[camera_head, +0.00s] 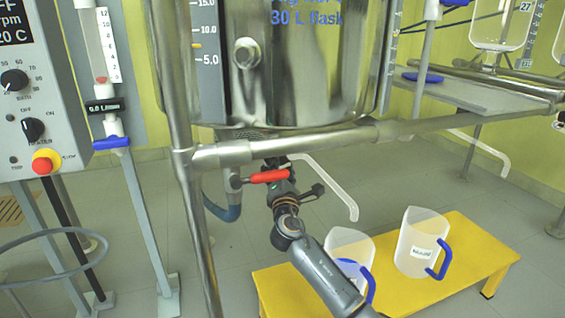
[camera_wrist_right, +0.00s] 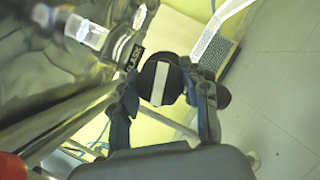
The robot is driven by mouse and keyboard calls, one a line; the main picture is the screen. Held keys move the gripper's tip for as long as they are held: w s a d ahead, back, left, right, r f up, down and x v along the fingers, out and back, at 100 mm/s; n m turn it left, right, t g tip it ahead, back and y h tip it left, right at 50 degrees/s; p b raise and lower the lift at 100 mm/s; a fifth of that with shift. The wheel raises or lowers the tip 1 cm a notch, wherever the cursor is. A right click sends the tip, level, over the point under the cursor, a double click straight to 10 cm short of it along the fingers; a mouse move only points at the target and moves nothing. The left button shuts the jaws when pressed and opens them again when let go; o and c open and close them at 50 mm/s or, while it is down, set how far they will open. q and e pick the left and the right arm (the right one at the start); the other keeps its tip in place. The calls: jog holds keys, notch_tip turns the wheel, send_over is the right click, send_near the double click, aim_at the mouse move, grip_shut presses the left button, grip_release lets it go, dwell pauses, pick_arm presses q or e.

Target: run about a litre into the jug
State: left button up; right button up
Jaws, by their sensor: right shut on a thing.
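The steel-jacketed vessel (camera_head: 300,70), marked 30 L flask, hangs in the upper middle of the head view. Below it a pale bent spout (camera_head: 335,182) ends above the nearer clear jug (camera_head: 346,242) in the picture. No stream shows from it. My right gripper (camera_head: 280,170) is below the vessel. In the right wrist view its fingers are shut on a round black knob with a white bar (camera_wrist_right: 161,84). A red lever (camera_head: 270,177) shows beside my gripper. My arm partly hides the nearer jug. My left gripper is not in view.
Both jugs stand on a yellow bench (camera_head: 466,238); the second jug (camera_head: 420,245) has a label and a blue handle. Steel frame rails (camera_head: 225,154) cross in front of the vessel. A control box (camera_head: 30,90) is at left. Grey floor lies open between.

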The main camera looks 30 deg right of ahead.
jog(key=shift+m, duration=0.5)
jog(key=o, duration=1.2)
jog(key=shift+c, duration=0.2)
jog(key=v, duration=1.2)
jog(key=shift+r, duration=0.1)
